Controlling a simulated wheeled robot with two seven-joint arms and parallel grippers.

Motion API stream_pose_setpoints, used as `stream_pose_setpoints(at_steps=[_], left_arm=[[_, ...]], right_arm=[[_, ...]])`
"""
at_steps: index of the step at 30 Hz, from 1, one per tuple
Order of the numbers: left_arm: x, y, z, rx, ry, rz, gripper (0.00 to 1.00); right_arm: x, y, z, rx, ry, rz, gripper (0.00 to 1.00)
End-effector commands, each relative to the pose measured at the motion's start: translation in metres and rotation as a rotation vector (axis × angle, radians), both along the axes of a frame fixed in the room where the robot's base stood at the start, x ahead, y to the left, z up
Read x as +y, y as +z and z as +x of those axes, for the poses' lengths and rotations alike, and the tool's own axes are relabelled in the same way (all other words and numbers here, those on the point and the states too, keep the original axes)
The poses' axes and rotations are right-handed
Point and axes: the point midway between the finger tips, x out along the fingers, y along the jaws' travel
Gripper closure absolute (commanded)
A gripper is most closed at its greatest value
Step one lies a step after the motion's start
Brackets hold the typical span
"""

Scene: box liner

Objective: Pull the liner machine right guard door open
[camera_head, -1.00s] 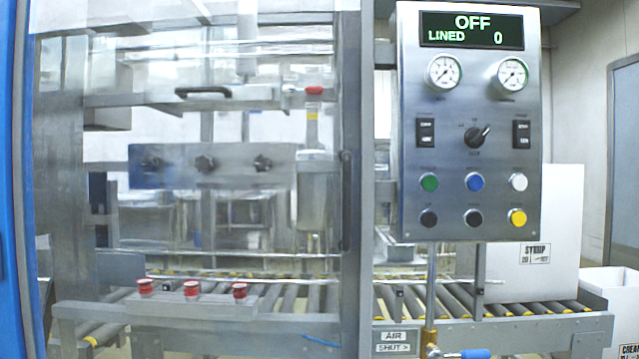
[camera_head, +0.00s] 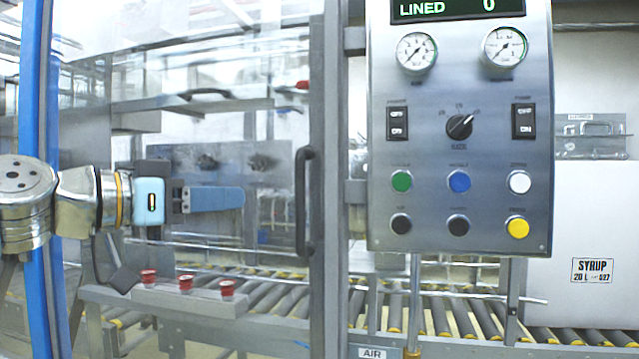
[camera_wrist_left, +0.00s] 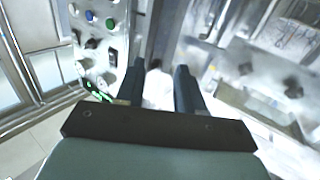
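The guard door (camera_head: 318,100) is a clear panel with a grey metal upright along its right side. It looks closed. Its dark vertical handle (camera_head: 305,203) is on that upright, left of the control panel. My left gripper (camera_head: 240,199) comes in from the left in front of the clear panel. Its fingers point right toward the handle, with a gap between them and the handle in the head view. The left wrist view shows the two dark fingers (camera_wrist_left: 160,68) spread apart, with nothing held between them. My right gripper is in neither view.
The control panel (camera_head: 460,150), with gauges, switches and coloured buttons, stands close to the right of the handle. Red knobs (camera_head: 186,284) sit low on a rail. A roller conveyor (camera_head: 440,318) runs below. A white carton labelled SYRUP (camera_head: 590,225) stands at right.

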Motion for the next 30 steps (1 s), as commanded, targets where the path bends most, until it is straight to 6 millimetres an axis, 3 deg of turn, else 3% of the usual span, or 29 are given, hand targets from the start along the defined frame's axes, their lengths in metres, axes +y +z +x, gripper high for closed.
stream_pose_setpoints(at_steps=[2, 5, 21, 30], left_arm=[[0.000, 0.014, -0.014, -0.035, -0.016, 0.001, 0.62], [-0.005, 0.020, -0.014, -0.046, -0.024, 0.002, 0.62], [-0.092, 0.020, 0.055, -0.041, -0.022, 0.001, 0.62], [-0.108, 0.017, 0.069, -0.041, -0.019, 0.001, 0.62]], right_arm=[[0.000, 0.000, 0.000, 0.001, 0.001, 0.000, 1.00], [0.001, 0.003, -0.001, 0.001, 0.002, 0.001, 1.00], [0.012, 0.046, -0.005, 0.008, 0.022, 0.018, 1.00], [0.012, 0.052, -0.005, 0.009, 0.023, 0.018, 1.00]])
